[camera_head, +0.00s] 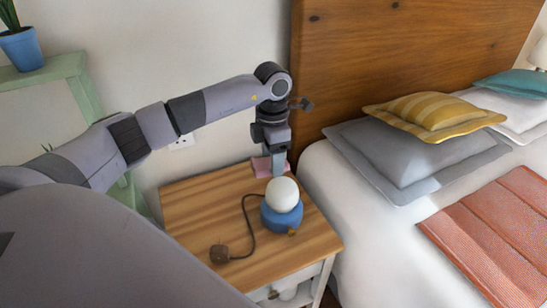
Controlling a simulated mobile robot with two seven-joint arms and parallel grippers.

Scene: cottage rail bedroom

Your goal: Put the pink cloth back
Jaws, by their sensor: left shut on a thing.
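The pink cloth (262,167) is at the back right of the wooden nightstand (195,205), close to the bed. My left gripper (277,165) points down at it and is shut on it. Only a small part of the cloth shows beside the fingers. Whether the cloth touches the tabletop or is slightly raised, I cannot tell. My right gripper is not in view.
A lamp with a white globe and blue base (282,205) stands just in front of my left gripper. Its cord ends in a brown plug (219,254). The bed (350,215) and wooden headboard (400,60) are to the right. The nightstand's left side is clear.

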